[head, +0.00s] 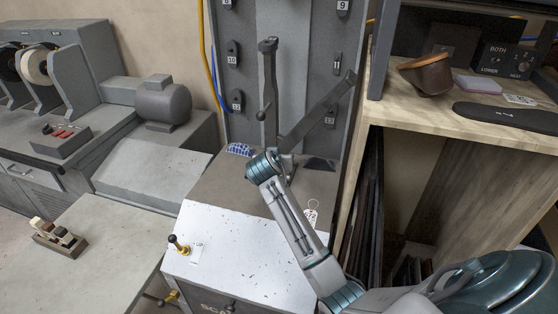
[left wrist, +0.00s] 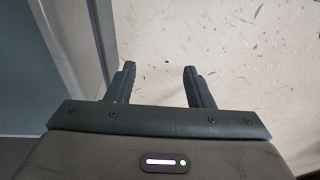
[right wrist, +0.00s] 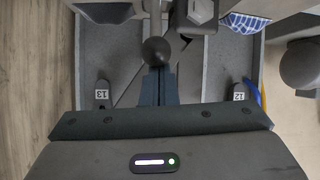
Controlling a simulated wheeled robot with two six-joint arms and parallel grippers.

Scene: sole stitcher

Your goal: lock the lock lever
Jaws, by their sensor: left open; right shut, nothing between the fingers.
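No label marks the lock lever. In the head view, a small handle with a dark ball knob (head: 261,115) sits beside a tall grey upright arm (head: 269,70) on the stitcher, and a black knob on a yellow collar (head: 178,243) stands on its light top. In the right wrist view, my right gripper (right wrist: 158,72) is shut and empty, its tips right at a dark ball (right wrist: 156,50); contact cannot be told. In the head view its fingers are hidden. My left gripper (left wrist: 158,72) is open and empty over a speckled white surface (left wrist: 230,45); it is not in the head view.
A grey diagonal bar (head: 318,108) rises to the right behind my right arm. A blue patterned cloth (head: 240,150) lies beside the upright arm. A wooden shelf (head: 430,118) with shoe parts stands close on the right. A grey bench (head: 95,240) is at left.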

